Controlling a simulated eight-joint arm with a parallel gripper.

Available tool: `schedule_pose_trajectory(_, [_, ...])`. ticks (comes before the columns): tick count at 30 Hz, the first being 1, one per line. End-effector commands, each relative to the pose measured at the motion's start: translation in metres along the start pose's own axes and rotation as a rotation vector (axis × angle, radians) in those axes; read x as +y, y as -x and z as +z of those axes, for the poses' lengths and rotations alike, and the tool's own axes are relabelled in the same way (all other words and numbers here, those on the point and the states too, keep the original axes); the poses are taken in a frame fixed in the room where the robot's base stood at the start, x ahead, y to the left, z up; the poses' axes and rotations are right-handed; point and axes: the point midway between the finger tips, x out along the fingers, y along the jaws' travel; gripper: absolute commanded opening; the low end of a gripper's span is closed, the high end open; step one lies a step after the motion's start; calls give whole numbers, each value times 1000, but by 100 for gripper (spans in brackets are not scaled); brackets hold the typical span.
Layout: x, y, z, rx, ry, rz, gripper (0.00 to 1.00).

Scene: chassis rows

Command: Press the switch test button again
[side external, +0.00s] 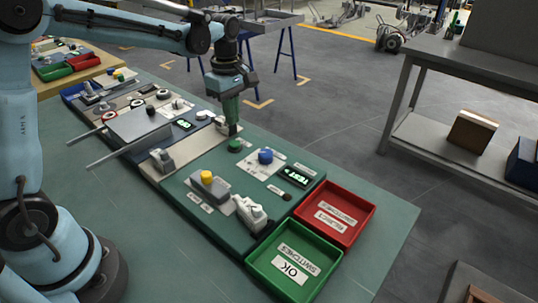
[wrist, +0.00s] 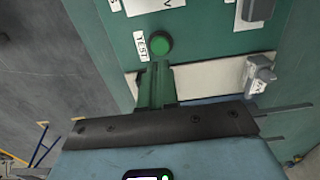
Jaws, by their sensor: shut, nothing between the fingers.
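The green round test button (side external: 235,146) sits on the green panel near its far edge. In the wrist view the button (wrist: 159,44) is beside a white "TEST" label (wrist: 141,46). My gripper (side external: 233,131) points down with its fingers shut and empty, close to the button. In the wrist view the fingertips (wrist: 158,66) appear just short of the button, and its whole cap shows. I cannot tell the exact height of the gap. A small display (side external: 295,176) on the panel shows green text that looks like "TEST".
A blue knob (side external: 265,156), a yellow-topped grey switch (side external: 208,181) and a white switch (side external: 250,212) stand on the panel. A red reject bin (side external: 345,196) and a green OK bin (side external: 256,262) stand at its near right.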

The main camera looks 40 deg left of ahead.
Motion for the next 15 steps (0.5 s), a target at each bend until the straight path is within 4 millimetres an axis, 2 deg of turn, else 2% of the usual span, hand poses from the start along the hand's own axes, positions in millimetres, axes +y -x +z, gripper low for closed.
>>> schedule_pose_trajectory(6, [0,39,0,0,0,-1,0])
schedule_pose_trajectory(15, [0,63,0,0,0,-1,0])
